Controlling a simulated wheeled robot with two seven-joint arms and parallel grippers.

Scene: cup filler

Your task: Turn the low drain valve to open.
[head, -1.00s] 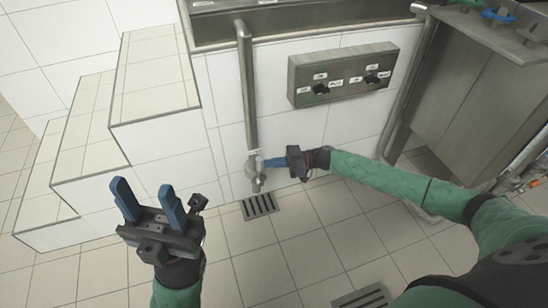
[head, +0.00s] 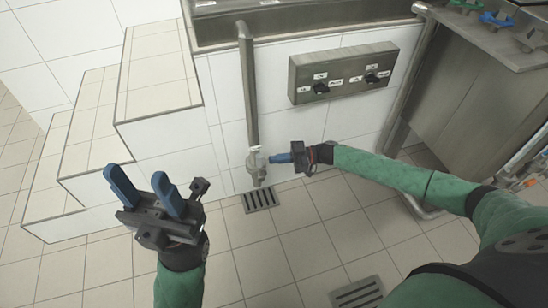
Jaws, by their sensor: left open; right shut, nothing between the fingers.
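The low drain valve (head: 257,168) is a metal fitting at the bottom of a vertical steel pipe (head: 249,90), just above a floor grate. My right gripper (head: 272,158) is shut and empty, its blue fingertips pointing left at the valve's right side. The tips are very close to the valve body; I cannot tell whether they touch it. The valve's handle is too small to make out clearly. My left gripper (head: 141,190) is open and empty, held up over the floor at the lower left, well away from the valve.
A floor grate (head: 260,197) lies below the valve. A steel switch panel (head: 343,75) with two black knobs is on the tiled wall above right. Tiled steps (head: 150,75) rise on the left. A steel cabinet (head: 465,90) stands right. The middle floor is clear.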

